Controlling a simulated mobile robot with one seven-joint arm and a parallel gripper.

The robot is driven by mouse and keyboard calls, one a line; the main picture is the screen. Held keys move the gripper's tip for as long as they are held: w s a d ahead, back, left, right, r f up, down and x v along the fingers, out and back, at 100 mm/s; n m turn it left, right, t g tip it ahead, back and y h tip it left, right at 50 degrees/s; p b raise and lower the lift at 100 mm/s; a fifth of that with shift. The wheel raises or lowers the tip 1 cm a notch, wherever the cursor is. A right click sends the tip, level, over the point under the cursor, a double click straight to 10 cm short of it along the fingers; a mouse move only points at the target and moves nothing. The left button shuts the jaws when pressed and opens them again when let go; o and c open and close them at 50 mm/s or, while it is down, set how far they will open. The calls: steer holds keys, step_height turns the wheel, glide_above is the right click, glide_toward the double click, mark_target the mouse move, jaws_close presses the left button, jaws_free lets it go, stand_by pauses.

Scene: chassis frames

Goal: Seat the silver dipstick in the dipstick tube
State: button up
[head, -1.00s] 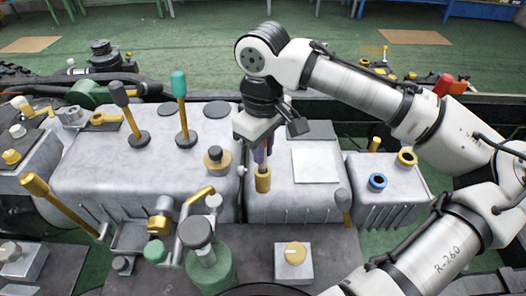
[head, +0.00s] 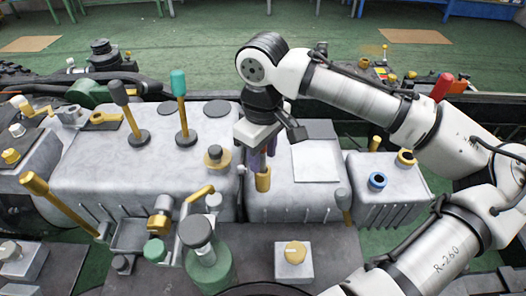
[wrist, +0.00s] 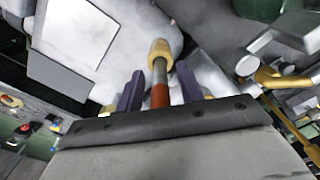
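A gold cylindrical collar (head: 263,181), which looks like the tube mouth, stands on the grey engine block in the head view. It also shows in the wrist view (wrist: 159,52). A thin rod with an orange-red section (wrist: 160,95) lies in line with the collar and runs back between my fingers. My gripper (head: 264,160) is just above the collar. Its purple fingers stand apart on both sides of the rod in the wrist view (wrist: 160,88), with gaps showing. The rod's lower end is hidden.
A grey-knobbed stem (head: 343,200) stands right of the collar. A white plate (head: 316,161) lies on the block. A green bottle-like part (head: 205,255) is in front.

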step_height(320, 180, up, 12)
steer(key=shift+r, duration=0.2)
stand_by(0.6)
